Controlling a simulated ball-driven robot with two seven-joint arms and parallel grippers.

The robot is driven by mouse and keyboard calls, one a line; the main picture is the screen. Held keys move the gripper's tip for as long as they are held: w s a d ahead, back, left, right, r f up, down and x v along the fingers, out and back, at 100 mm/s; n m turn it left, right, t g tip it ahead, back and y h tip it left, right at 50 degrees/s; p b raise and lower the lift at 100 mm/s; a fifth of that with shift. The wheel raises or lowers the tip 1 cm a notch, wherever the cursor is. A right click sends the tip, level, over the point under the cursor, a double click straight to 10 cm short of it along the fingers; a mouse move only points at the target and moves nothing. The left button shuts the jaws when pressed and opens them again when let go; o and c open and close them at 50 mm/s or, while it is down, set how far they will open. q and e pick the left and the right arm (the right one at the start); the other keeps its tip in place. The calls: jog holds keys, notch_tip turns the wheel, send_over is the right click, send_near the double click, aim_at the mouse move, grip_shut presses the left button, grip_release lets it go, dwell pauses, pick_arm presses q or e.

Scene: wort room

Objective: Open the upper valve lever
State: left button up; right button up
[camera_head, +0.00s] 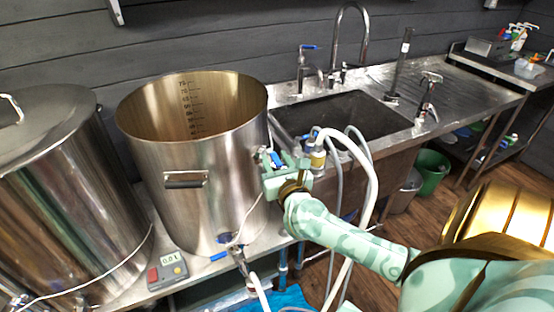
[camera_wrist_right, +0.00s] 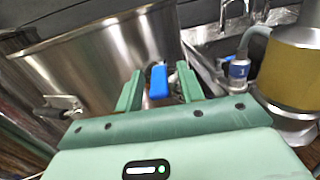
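The upper valve's blue lever (camera_wrist_right: 159,82) shows in the right wrist view, at the side of the open steel kettle (camera_head: 195,150). My right gripper (camera_wrist_right: 160,88) is open, with one green finger on each side of the lever. Gaps show between the lever and both fingers, so it does not look gripped. In the head view my right gripper (camera_head: 272,163) is at the kettle's right wall, and a bit of blue (camera_head: 275,157) shows there. The valve body is mostly hidden behind the gripper. My left gripper is not in view.
A lower valve with a blue handle (camera_head: 219,256) sits near the kettle's base. White hoses (camera_head: 368,185) loop beside my right arm. A lidded kettle (camera_head: 60,190) stands left, a scale (camera_head: 167,270) in front, and a sink (camera_head: 345,118) behind right.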

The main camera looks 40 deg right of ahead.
jog(key=v, duration=1.6)
jog(key=shift+s, duration=0.15)
